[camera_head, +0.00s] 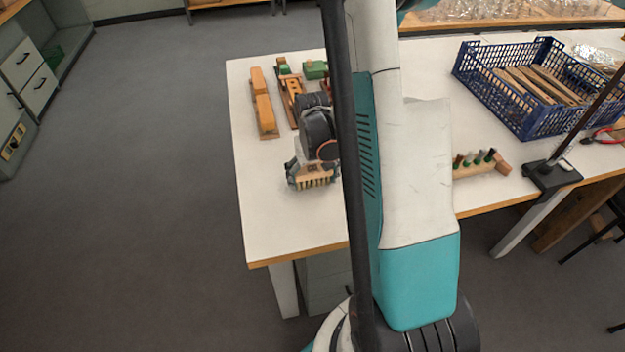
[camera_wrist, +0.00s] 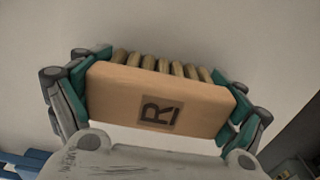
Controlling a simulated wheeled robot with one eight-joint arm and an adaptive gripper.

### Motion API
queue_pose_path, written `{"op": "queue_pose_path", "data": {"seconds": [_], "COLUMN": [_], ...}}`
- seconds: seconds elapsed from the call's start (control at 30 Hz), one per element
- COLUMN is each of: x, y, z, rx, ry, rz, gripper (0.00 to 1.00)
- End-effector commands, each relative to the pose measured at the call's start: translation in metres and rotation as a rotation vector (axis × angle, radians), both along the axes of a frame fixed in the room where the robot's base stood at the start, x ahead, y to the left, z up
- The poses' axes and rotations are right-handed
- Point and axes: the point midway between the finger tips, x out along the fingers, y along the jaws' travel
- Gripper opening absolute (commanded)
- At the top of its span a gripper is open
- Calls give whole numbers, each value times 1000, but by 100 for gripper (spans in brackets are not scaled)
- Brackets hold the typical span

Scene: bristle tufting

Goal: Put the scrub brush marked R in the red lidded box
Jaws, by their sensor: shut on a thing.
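My gripper (camera_head: 312,174) is over the near left part of the white table. It is shut on the scrub brush marked R, a tan block with pale bristle tufts, partly visible in the head view (camera_head: 317,181). In the wrist view my gripper (camera_wrist: 155,100) grips the brush (camera_wrist: 110,95) at its two short ends. The dark R faces that camera, turned sideways, and a row of tufts shows along the far edge. In the head view I cannot tell whether the brush touches the table. I see no red lidded box in either view; my arm covers much of the table's middle.
Wooden blocks (camera_head: 264,108), a piece marked B (camera_head: 293,86) and green-topped pieces (camera_head: 315,69) stand behind my gripper. Right of my arm are a peg rack (camera_head: 480,166), a blue crate (camera_head: 519,122) and a black stand base (camera_head: 552,174). The table's front left (camera_head: 285,225) is clear.

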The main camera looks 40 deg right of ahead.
Motion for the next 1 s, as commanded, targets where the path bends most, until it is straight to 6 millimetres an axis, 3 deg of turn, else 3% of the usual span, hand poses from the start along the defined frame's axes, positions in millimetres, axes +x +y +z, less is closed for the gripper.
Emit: {"op": "queue_pose_path", "data": {"seconds": [0.3, 0.33, 0.37, 0.83, 1.0], "x": [0, 0, 0, 0, 0], "y": [0, 0, 0, 0, 0], "z": [-3, -2, -2, 1, 24], "rx": [0, 0, 0, 0, 0], "ry": [0, 0, 0, 0, 0], "rz": [0, 0, 0, 0, 0], "gripper": [63, 93, 100, 100, 100]}}
